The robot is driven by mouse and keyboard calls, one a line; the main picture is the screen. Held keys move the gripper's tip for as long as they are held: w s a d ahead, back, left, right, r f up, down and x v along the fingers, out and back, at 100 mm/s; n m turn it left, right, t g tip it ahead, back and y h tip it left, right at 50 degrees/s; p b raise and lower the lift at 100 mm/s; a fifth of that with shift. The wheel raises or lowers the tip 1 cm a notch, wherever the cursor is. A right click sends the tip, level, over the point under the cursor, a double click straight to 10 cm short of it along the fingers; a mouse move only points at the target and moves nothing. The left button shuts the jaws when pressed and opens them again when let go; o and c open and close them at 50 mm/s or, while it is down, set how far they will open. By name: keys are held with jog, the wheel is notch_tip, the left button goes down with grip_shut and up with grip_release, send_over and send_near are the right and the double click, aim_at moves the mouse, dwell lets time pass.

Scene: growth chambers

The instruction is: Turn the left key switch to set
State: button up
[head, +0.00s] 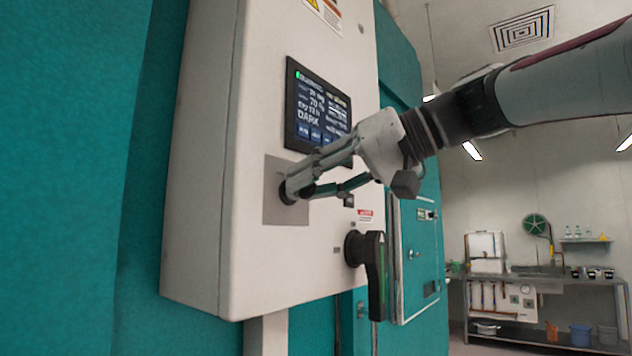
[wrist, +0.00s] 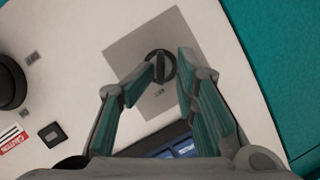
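The key switch (wrist: 160,67) is a round black switch with a raised bar. It sits on a grey square plate (wrist: 126,50) on the white control cabinet; a small label beside it is too blurred to read. In the head view the plate (head: 272,212) shows left of my fingertips, and the switch is mostly hidden behind them. My gripper (wrist: 167,66) has its two fingers apart, one on each side of the switch's bar. The left finger in the wrist view is very close to the bar; I cannot tell if it touches. The right finger stands off with a gap.
A display panel (head: 318,108) is just above my gripper on the white cabinet (head: 205,150). A black rotary handle (head: 375,272) projects below right, near a red-and-white label (head: 365,213). A workbench (head: 545,279) stands far back right.

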jog(key=v, duration=1.2)
jog(key=s+d+f+m+h, duration=0.2)
jog(key=s+f, duration=0.4)
jog(key=f, duration=0.7)
jog(key=s+d+f+m+g+h+p, duration=0.1)
jog(key=s+d+f+h, duration=0.3)
jog(key=f, duration=1)
jog(key=s+d+f+m+g+h+p, duration=0.1)
jog(key=s+d+f+m+h, duration=0.2)
jog(key=f, duration=1.1)
jog(key=s+h, duration=0.3)
jog(key=s, duration=0.2)
jog(key=shift+d+h, duration=0.25)
jog(key=shift+h, duration=0.15)
